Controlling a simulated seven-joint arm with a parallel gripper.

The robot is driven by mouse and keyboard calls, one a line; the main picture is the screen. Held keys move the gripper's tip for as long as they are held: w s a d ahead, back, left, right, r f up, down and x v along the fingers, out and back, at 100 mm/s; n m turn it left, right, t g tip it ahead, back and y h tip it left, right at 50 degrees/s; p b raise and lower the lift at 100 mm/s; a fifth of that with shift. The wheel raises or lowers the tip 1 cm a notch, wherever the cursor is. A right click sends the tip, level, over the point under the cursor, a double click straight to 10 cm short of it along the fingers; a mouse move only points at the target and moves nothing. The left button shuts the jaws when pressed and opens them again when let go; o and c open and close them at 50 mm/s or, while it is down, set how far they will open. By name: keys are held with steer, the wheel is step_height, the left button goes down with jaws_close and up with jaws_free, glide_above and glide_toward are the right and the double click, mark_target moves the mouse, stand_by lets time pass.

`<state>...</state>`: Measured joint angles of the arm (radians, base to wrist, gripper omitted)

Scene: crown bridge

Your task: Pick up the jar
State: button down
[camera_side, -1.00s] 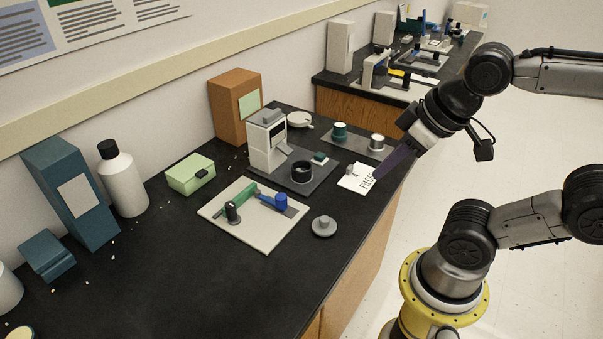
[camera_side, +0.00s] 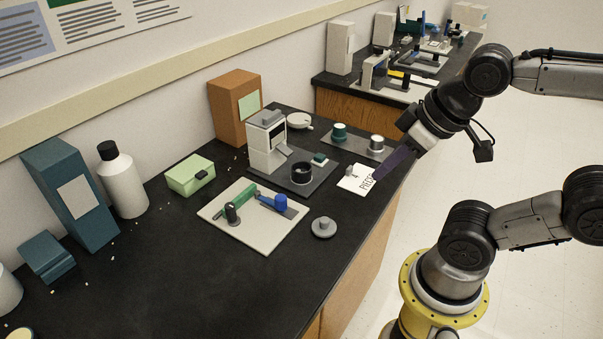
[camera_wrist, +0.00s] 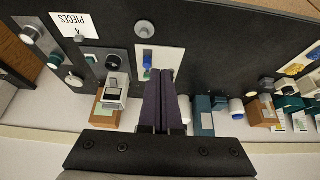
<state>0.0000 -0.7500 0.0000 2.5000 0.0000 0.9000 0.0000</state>
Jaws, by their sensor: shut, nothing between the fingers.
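On a grey tray (camera_side: 357,148) at the back of the bench stand a dark green lidded pot (camera_side: 340,131) and a grey metallic pot (camera_side: 376,143) with a dark band. Which one is the jar I cannot tell for certain. In the wrist view the metallic pot (camera_wrist: 28,33) and the green one (camera_wrist: 55,61) show at the far left. My gripper (camera_side: 377,178) has long purple fingers and is at the bench's right edge, by the lettered white card (camera_side: 353,183), apart from both pots. In the wrist view my gripper (camera_wrist: 166,72) is shut and empty.
A grey plate (camera_side: 322,176) holds a black ring-shaped cup (camera_side: 302,172) and a white device (camera_side: 266,142). A white board (camera_side: 243,236) with green and blue tools lies nearer, with a grey disc (camera_side: 323,227) beside it. The near bench top (camera_side: 200,285) is mostly clear.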

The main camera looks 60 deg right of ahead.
stand_by(0.3)
jaws_free()
stand_by(0.4)
